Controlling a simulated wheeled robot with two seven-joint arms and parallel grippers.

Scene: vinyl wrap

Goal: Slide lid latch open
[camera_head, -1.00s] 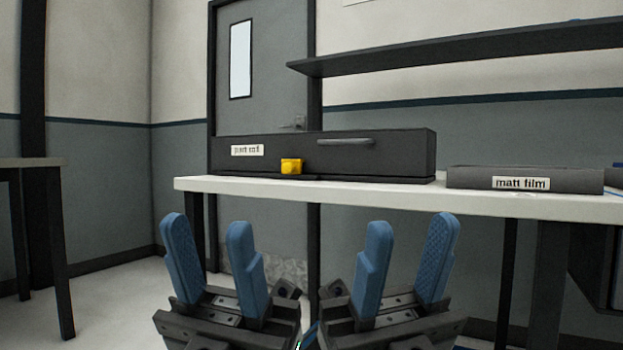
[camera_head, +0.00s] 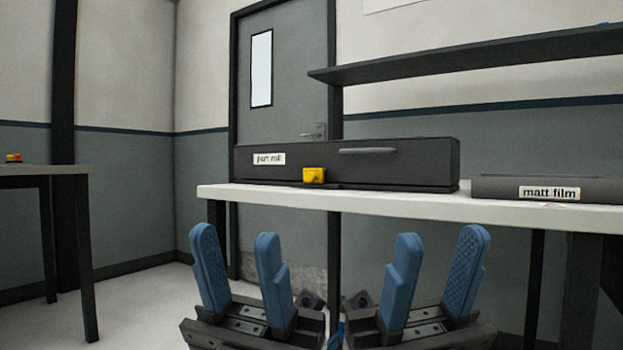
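A long dark box (camera_head: 400,172) labelled "part roll" lies on the white-topped table (camera_head: 520,212), with a grey handle (camera_head: 367,151) on its front. A yellow latch (camera_head: 314,175) sits low on the box's front, left of the handle. My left gripper (camera_head: 238,245) is open and empty, in front of the table and below its top. My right gripper (camera_head: 437,250) is open and empty to its right, also below the table top. Neither gripper touches the box or latch.
A flat dark box (camera_head: 500,187) labelled "matt film" lies right of the long box. A dark shelf (camera_head: 470,58) hangs above. Another table (camera_head: 60,171) with a small red and yellow object (camera_head: 13,158) stands at the left. A grey door (camera_head: 300,85) is behind.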

